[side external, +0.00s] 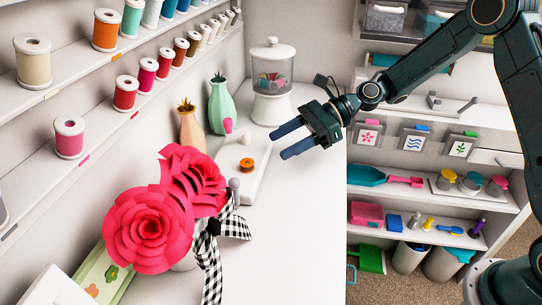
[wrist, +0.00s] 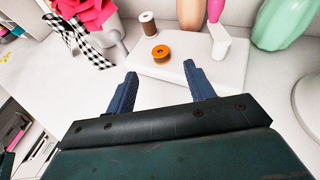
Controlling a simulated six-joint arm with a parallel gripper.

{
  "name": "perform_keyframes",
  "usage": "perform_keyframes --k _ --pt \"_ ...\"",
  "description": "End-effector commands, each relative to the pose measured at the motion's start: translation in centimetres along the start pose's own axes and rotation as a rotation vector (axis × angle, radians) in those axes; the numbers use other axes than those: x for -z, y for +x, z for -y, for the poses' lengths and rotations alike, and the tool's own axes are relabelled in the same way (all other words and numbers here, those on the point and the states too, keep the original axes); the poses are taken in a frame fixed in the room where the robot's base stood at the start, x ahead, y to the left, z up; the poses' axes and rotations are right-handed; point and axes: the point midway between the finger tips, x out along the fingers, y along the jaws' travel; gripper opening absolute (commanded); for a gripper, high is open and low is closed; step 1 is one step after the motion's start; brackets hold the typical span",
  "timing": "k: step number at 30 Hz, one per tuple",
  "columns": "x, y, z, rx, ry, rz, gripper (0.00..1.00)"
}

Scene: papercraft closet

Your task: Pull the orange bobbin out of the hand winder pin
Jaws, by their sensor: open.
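The orange bobbin (side external: 247,164) sits on the white hand winder base (side external: 258,185) on the counter. It also shows in the wrist view (wrist: 161,53), lying flat with a dark centre; I cannot make out the pin clearly. My gripper (side external: 280,143) is open and empty, to the right of the bobbin and apart from it in the side view. In the wrist view my gripper (wrist: 160,70) has its two fingers spread, with the bobbin ahead of and between the tips.
Red paper flowers (side external: 150,228) with a checked ribbon (side external: 210,255) stand close to the winder. A brown spool (wrist: 148,24) stands behind the bobbin. Green (side external: 221,106) and peach vases (side external: 190,130) and a glass jar (side external: 271,75) are behind. The counter right of the winder is clear.

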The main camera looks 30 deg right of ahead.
Motion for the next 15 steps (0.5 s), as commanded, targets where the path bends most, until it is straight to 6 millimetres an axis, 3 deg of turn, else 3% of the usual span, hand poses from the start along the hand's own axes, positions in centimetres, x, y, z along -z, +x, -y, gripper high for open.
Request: perform_keyframes --k 6,15 --pt "0.0 2.5 0.0 -0.002 0.001 -0.001 0.53" --pt "0.0 3.0 0.0 0.0 0.001 0.0 0.53"
